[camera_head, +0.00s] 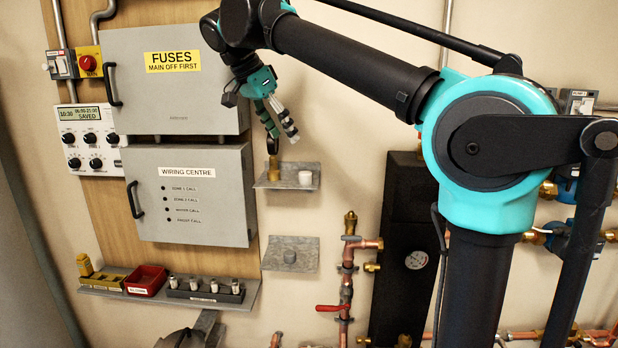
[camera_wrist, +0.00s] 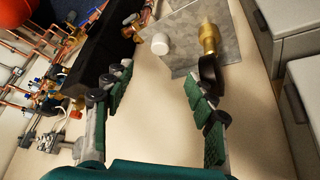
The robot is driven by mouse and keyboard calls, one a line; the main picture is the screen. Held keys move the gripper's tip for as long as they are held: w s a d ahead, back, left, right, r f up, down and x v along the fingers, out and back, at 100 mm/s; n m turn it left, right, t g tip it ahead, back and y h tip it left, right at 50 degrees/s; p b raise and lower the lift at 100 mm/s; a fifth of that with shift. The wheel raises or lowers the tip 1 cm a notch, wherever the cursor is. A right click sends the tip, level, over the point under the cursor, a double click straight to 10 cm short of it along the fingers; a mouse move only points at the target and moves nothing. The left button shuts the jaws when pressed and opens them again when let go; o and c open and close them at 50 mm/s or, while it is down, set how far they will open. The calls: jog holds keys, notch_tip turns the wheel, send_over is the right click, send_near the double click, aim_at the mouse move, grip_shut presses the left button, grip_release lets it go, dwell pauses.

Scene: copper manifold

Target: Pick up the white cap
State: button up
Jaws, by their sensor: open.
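The white cap (camera_head: 305,178) is a small cylinder on the right part of the upper grey metal shelf (camera_head: 290,168). In the wrist view the white cap (camera_wrist: 160,44) stands beyond my fingertips, near the edge of the shelf plate (camera_wrist: 235,47). My gripper (camera_head: 281,120) is above the shelf in the head view, with its fingers pointing down. In the wrist view my gripper (camera_wrist: 160,82) has its green-padded fingers spread wide with nothing between them. The cap lies ahead of the gap, apart from both fingers.
A brass valve (camera_wrist: 209,38) with a black lever stands beside the cap, close to the right finger in the wrist view. A lower shelf (camera_head: 300,245) holds a small grey piece. Grey boxes (camera_head: 185,195) and a black vertical unit (camera_head: 395,230) flank the shelves.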

aim_at(304, 173)
jog(key=x, duration=1.3)
jog(key=shift+w+f, duration=0.15)
jog(key=shift+f, duration=0.05)
jog(key=c, duration=0.8)
